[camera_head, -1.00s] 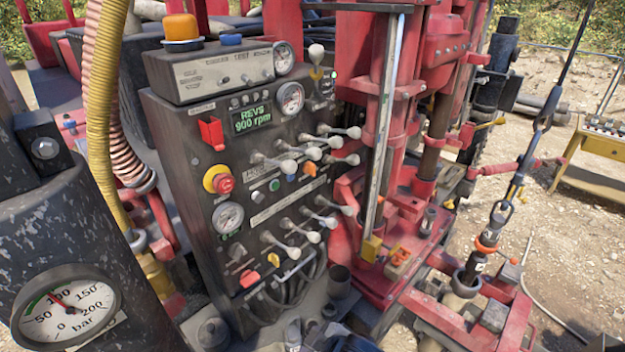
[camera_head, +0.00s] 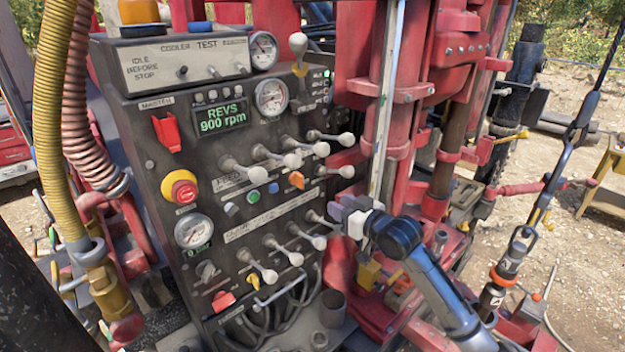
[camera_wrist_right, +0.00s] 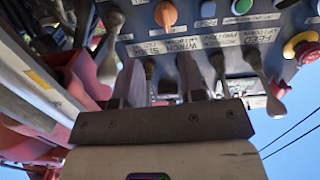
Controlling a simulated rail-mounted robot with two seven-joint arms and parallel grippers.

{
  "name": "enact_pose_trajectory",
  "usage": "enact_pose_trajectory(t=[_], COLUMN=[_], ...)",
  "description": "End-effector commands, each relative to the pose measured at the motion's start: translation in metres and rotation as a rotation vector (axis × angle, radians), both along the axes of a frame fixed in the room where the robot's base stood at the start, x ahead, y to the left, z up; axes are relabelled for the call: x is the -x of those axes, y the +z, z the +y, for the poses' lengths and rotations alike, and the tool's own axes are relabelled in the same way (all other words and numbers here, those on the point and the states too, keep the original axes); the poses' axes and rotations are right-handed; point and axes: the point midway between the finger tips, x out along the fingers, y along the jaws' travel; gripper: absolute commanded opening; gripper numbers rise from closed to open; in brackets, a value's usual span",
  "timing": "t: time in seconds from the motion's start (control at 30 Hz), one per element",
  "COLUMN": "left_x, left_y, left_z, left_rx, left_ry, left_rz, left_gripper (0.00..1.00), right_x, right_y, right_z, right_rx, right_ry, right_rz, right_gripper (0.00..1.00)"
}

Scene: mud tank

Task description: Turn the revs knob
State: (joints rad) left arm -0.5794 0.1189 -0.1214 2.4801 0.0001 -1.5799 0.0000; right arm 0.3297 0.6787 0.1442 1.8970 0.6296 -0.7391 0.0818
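The control panel (camera_head: 150,205) carries a green display (camera_head: 221,118) reading "REVS 900 rpm". An orange knob (camera_head: 296,180) sits below and to the right of it. I cannot read a label marking it as the revs knob. It also shows at the top of the right wrist view (camera_wrist_right: 166,14). My right gripper (camera_head: 345,214) is in front of the panel's right side, lower than the orange knob and apart from it. In the right wrist view its two fingers (camera_wrist_right: 160,78) stand apart, pointing to the panel, with levers showing between and beside them. My left gripper is out of view.
Several pale-knobbed levers (camera_head: 292,160) stick out above and below the orange knob, close to my right gripper. A red and yellow stop button (camera_head: 181,189) and a red switch cover (camera_head: 167,132) are on the left. A red drill mast (camera_head: 372,90) stands right of the panel.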

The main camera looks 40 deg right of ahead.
Motion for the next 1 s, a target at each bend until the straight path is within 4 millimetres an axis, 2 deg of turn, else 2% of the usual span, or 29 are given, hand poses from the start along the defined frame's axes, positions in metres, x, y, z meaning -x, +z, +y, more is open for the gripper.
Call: enact_pose_trajectory(t=[0.17,0.27,0.7,1.0], left_x=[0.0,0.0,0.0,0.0], left_y=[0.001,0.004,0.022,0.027], left_z=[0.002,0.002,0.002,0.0], left_rx=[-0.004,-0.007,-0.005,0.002], left_ry=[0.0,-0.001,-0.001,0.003], left_rz=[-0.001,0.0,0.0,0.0], left_gripper=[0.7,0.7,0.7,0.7], right_x=[-0.004,-0.014,-0.093,-0.127], right_y=[0.011,0.013,0.013,0.011], right_z=[0.002,0.002,0.006,0.008], right_rx=[-0.022,-0.029,-0.027,-0.026], right_ry=[0.01,0.009,0.009,0.009], right_rz=[-0.064,-0.068,-0.065,-0.064], right_gripper=[0.37,0.37,0.37,0.37])
